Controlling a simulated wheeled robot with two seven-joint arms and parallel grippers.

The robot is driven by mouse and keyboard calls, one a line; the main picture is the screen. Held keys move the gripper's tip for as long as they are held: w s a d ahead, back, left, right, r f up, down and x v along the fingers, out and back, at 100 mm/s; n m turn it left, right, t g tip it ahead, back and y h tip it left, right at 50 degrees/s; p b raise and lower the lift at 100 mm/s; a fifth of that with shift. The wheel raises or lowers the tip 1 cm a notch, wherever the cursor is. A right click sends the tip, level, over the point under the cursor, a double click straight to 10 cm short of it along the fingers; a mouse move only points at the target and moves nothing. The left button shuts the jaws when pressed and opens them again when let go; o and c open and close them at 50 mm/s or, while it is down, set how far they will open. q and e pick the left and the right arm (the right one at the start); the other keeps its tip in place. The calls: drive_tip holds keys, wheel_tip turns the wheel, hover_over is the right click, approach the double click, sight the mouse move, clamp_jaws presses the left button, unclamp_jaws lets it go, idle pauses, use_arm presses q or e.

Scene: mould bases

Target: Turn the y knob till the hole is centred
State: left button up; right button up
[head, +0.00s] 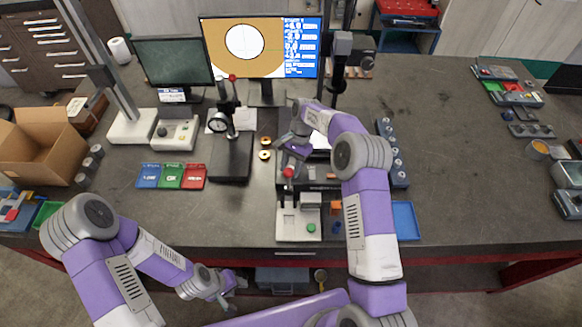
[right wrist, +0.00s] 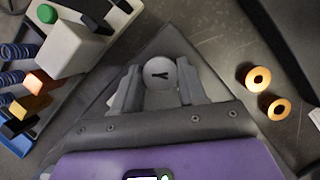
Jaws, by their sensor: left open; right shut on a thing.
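The y knob (right wrist: 160,75) is a pale round disc with a dark Y on it. In the right wrist view my right gripper (right wrist: 158,88) has one finger on each side of it and is shut on it. In the head view this gripper (head: 291,146) is at the microscope stage, and the knob is hidden. The hole (head: 245,42) is a white circle with a dark outline on the brown field of the lit monitor (head: 303,48). It sits slightly above the middle of that field. My left gripper (head: 226,301) is open and empty, low before the table's front edge.
Two brass rings (right wrist: 258,78) lie beside the right gripper. A dial gauge stand (head: 231,160) and blue, green and red trays (head: 173,176) are to the left. A white fixture (head: 299,222) stands at the front. The table right of my right arm is largely clear.

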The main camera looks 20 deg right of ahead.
drive_tip(key=n+h, duration=0.1)
drive_tip(key=n, duration=0.1)
drive_tip(key=n+g+h, duration=0.1)
drive_tip(key=n, duration=0.2)
drive_tip(key=shift+w+a+n, duration=0.15)
drive_tip(key=shift+n, duration=0.15)
drive_tip(key=n+h, duration=0.1)
drive_tip(key=n, duration=0.4)
drive_tip(key=shift+h+b, duration=0.3)
drive_tip(key=shift+h, duration=0.1)
drive_tip(key=shift+a+n, duration=0.1)
drive_tip(key=shift+n, duration=0.2)
drive_tip(key=o, duration=1.1)
drive_tip(key=shift+c, duration=0.2)
